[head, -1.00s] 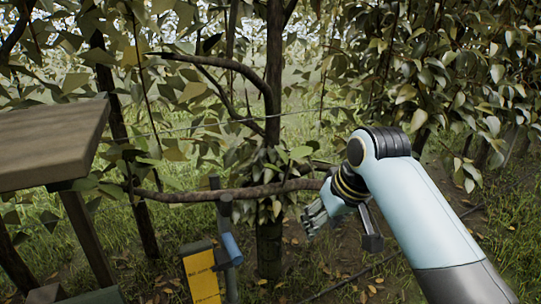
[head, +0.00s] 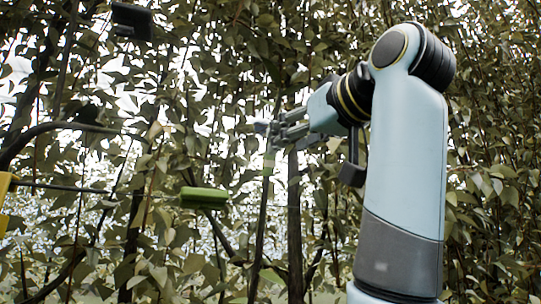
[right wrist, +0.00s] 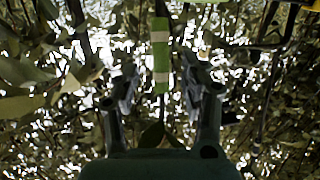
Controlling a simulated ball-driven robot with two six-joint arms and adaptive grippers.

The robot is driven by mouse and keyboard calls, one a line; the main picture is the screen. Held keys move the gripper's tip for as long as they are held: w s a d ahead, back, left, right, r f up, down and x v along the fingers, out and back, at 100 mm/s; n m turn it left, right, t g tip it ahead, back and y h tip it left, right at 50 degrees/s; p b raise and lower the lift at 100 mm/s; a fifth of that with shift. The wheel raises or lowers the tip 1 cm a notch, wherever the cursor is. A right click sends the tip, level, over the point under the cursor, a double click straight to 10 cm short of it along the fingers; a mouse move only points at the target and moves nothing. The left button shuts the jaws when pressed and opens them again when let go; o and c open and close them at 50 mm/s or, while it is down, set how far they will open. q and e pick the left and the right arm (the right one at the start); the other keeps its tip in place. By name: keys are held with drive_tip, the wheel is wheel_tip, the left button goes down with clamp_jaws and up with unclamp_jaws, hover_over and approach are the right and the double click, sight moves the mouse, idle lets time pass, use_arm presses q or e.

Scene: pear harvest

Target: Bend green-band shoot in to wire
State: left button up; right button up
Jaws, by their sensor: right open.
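The shoot (head: 262,215) is a thin, nearly upright stem left of the thicker dark trunk in the head view. In the right wrist view, the green band with pale edges (right wrist: 161,62) stands between the two spread fingers of my right gripper (right wrist: 158,85). The fingers look apart from the band on both sides. I cannot pick out the wire for sure among the leaves. My left gripper is not in view.
A green cylinder (head: 203,197) is left of the shoot. A yellow piece (head: 5,190) with a thin dark rod or line is at the left edge. A dark block (head: 132,22) is at the upper left. Dense leaves and branches surround my right arm.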

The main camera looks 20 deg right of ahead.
drive_tip(key=x, duration=0.7)
drive_tip(key=shift+w, duration=0.1)
drive_tip(key=shift+c, duration=0.2)
clamp_jaws()
